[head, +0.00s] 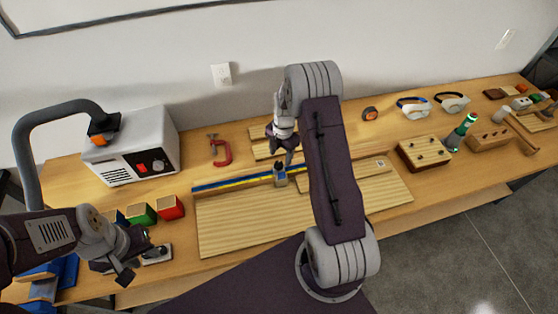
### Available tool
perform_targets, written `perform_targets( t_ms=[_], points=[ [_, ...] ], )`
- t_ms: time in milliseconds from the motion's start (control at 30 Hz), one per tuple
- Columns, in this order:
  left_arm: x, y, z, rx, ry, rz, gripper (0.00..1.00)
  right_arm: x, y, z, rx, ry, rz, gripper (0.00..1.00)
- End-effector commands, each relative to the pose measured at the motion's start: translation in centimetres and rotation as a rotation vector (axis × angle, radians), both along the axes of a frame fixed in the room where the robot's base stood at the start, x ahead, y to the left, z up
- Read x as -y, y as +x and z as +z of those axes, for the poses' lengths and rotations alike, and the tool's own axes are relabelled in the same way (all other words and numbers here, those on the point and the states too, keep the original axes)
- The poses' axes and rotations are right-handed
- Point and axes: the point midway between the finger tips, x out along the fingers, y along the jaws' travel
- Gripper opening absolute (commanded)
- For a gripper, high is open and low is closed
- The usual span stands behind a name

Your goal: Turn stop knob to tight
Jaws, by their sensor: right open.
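A small stop block (280,174) sits on the blue and yellow fence strip (232,183) behind a slatted wooden board (245,225). The stop knob appears to be on top of this block, but it is too small to tell its setting. My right gripper (284,158) points down just above the block. It is open, and I cannot tell whether its fingers touch the knob. My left gripper (137,262) is low at the left, away from the block, near a small grey plate with a dark part (157,255). Its finger opening is unclear.
A red clamp (222,152) lies behind the fence, left of my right gripper. A grey machine (140,150) and coloured blocks (170,207) stand at the left.

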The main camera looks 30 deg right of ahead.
Motion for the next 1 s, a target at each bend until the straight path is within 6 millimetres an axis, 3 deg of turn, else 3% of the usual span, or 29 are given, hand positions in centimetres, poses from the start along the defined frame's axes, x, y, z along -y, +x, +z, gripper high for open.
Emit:
perform_targets(
  t_ms=[233, 567, 767, 1000],
  points=[
    [0.0, 0.0, 1.0, 0.0, 0.0, 0.0, 0.36, -0.2, 0.3, -4.1, -0.002, 0.0, 0.002, 0.55],
    [0.0, 0.0, 1.0, 0.0, 0.0, 0.0, 0.36, -0.1, 0.4, -4.9, 0.001, -0.001, 0.002, 0.55],
    [0.0, 0.0, 1.0, 0.0, 0.0, 0.0, 0.36, -0.1, 0.3, -4.9, 0.001, -0.001, 0.001, 0.02],
    [0.0, 0.0, 0.9, 0.0, 0.0, 0.0, 0.36, -0.2, 0.4, -4.9, 0.001, -0.001, -0.013, 0.0]
  ],
)
